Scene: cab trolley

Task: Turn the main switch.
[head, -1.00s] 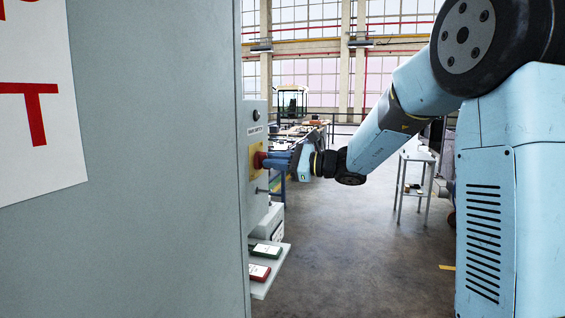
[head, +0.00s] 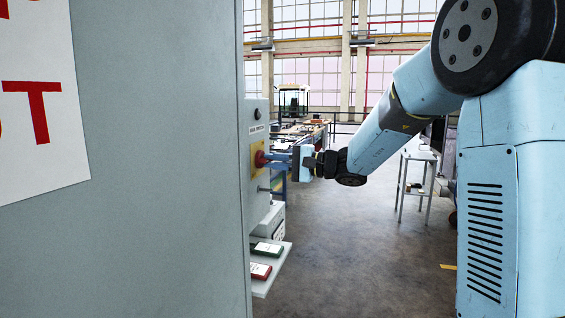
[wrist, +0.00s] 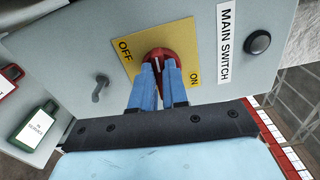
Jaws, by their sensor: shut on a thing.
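The main switch is a red knob (wrist: 168,55) on a yellow plate (wrist: 128,29) marked OFF and ON. In the wrist view the plate looks tilted, with OFF at upper left and ON at lower right. A white mark on the knob lies between the two words. My gripper (wrist: 158,70) has its blue fingers shut on the knob, one on each side, hiding its lower part. In the head view the red knob (head: 259,159) sits on the panel's side face, and my gripper (head: 269,160) reaches it from the right, roughly level.
A MAIN SWITCH label (wrist: 225,42), a black button (wrist: 258,42) and a small grey lever (wrist: 100,88) are on the same panel. A shelf (head: 262,292) below holds a green tag (head: 266,250) and a red tag (head: 261,271). A large grey cabinet wall (head: 170,180) fills the left.

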